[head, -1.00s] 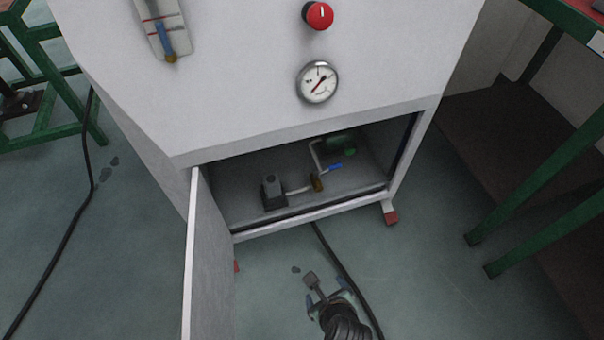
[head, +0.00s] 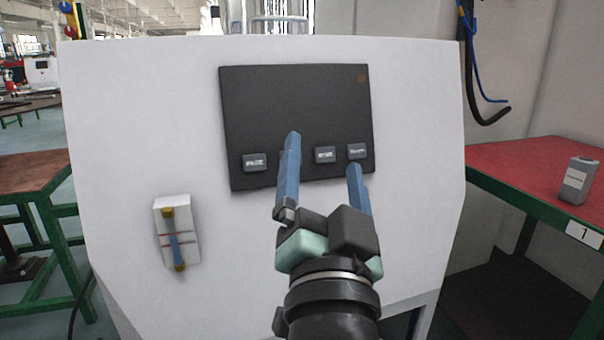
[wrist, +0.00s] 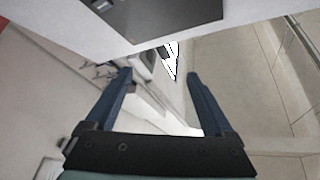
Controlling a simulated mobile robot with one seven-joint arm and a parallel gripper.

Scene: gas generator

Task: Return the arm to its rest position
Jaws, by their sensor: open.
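My gripper (head: 325,165) is raised in front of the white gas generator cabinet (head: 120,130) in the head view. Its two blue fingers point up and are spread apart with nothing between them. They overlap the lower part of the black panel (head: 295,100), which carries several small grey labelled buttons. Whether the fingers touch the panel cannot be told. In the wrist view my gripper (wrist: 158,75) also shows open and empty, with the dark panel (wrist: 150,15) at the top edge.
A flow gauge (head: 176,235) is on the cabinet front at left. A green-framed table (head: 40,170) is at left. A black hose (head: 480,90) hangs on the right wall.

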